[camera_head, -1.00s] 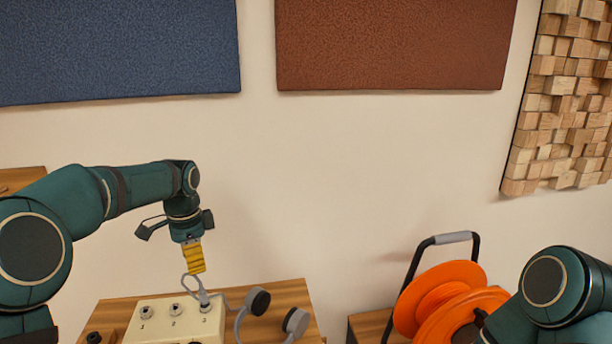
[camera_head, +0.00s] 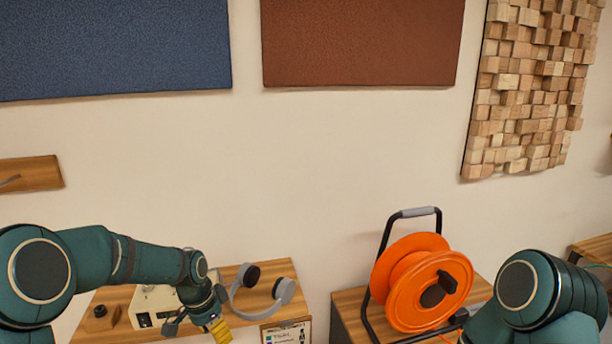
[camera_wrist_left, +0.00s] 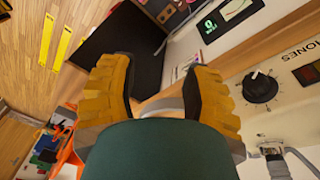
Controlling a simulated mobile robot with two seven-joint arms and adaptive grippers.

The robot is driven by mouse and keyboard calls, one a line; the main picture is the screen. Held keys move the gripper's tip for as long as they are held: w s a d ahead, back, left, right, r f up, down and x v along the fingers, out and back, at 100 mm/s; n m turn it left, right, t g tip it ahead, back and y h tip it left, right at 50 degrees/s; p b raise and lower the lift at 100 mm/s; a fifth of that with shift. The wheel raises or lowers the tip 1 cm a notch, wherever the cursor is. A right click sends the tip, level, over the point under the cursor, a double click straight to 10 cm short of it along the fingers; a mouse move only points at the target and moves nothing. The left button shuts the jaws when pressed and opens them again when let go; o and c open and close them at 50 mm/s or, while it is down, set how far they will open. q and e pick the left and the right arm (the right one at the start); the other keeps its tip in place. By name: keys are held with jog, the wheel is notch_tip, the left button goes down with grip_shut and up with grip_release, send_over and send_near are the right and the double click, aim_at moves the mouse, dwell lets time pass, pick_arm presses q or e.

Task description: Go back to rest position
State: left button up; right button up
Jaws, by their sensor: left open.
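My left gripper (camera_head: 218,332) has yellow ridged fingers and hangs low at the front edge of the wooden table, before the white box. In the left wrist view its fingers (camera_wrist_left: 160,95) are apart, with a small grey piece visible between them that I cannot identify. My left arm partly hides the white box (camera_head: 152,300). In the left wrist view the box's panel shows a black knob (camera_wrist_left: 260,88) and a grey plug (camera_wrist_left: 276,158) in a jack. My right arm shows at the lower right of the head view; its gripper is out of frame.
Grey headphones (camera_head: 234,298) with black pads lie on the wooden table (camera_head: 225,275), right of my left gripper. A printed card (camera_head: 286,333) is at the table's front. An orange cable reel (camera_head: 410,280) stands on a wooden cabinet (camera_head: 346,308), close to my right arm.

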pick_arm(q)
jog(key=s+d+f+n+h+b, duration=0.1)
jog(key=s+d+f+n, duration=0.4)
jog(key=s+f, duration=0.6)
jog(key=s+d+f+n+t+b, duration=0.1)
jog(key=s+d+f+n+b, duration=0.2)
jog(key=s+f, duration=0.8)
jog(key=d+f+n, duration=0.1)
jog(key=d+n, duration=0.1)
jog(key=shift+s+d+h+b, duration=0.3)
jog(key=shift+s+d+h, duration=0.1)
pick_arm(e)
jog(key=f, duration=0.2)
jog(key=s+f, duration=0.1)
jog(key=f, duration=0.2)
jog(key=shift+s+a+f, duration=0.1)
jog(key=shift+a+f, duration=0.05)
jog(key=shift+f, duration=0.05)
